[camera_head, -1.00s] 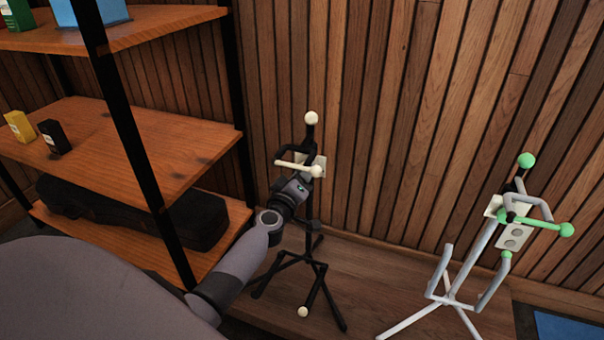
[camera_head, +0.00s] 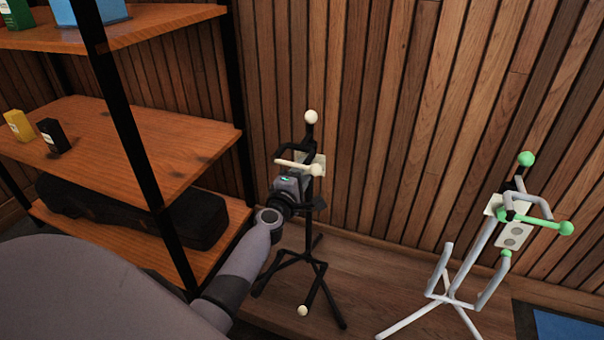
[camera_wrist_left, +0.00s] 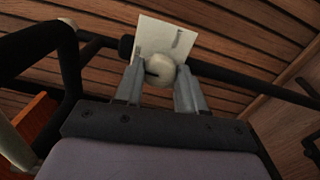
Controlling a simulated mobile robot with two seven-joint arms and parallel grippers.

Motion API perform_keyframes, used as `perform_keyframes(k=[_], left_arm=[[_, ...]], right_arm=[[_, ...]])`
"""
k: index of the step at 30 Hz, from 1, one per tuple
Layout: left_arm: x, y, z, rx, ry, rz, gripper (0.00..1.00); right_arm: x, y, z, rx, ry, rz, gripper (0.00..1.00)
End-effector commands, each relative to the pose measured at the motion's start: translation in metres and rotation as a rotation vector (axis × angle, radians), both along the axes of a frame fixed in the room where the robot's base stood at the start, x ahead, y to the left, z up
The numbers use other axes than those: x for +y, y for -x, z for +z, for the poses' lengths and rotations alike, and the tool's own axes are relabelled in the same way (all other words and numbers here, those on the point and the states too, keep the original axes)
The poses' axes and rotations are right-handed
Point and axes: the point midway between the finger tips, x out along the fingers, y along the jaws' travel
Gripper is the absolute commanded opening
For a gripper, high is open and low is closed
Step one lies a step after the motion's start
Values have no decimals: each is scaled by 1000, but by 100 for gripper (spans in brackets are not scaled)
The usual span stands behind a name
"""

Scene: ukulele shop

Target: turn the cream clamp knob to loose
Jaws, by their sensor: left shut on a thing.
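The cream clamp knob (camera_wrist_left: 160,70) is round, with a dark line on its left part, in the left wrist view. It sits in front of a pale square plate (camera_wrist_left: 152,33) that carries a dark mark at its upper right. My left gripper (camera_wrist_left: 160,78) is shut on the knob, one finger on each side. In the head view the left gripper (camera_head: 296,183) is at the black stand (camera_head: 309,230) with cream tips, just below its cream bar (camera_head: 297,164). The knob is hidden there behind my gripper; part of the pale plate (camera_head: 320,160) shows. My right gripper is not in view.
A white stand with green tips (camera_head: 462,260) stands to the right, clear of my arm. A wooden shelf (camera_head: 165,150) with small boxes and a dark case (camera_head: 130,215) is close on the left. A slatted wood wall (camera_head: 400,110) is behind the stands.

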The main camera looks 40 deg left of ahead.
Motion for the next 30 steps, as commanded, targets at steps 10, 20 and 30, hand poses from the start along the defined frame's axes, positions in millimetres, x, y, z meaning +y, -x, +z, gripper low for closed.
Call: perform_keyframes(k=[10,20,30], left_arm=[[0,0,-1,-16,74,0,9],[0,0,-1,-17,79,0,9],[0,0,0,-18,77,0,65]], right_arm=[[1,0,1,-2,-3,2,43],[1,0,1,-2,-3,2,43],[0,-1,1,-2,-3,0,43]])
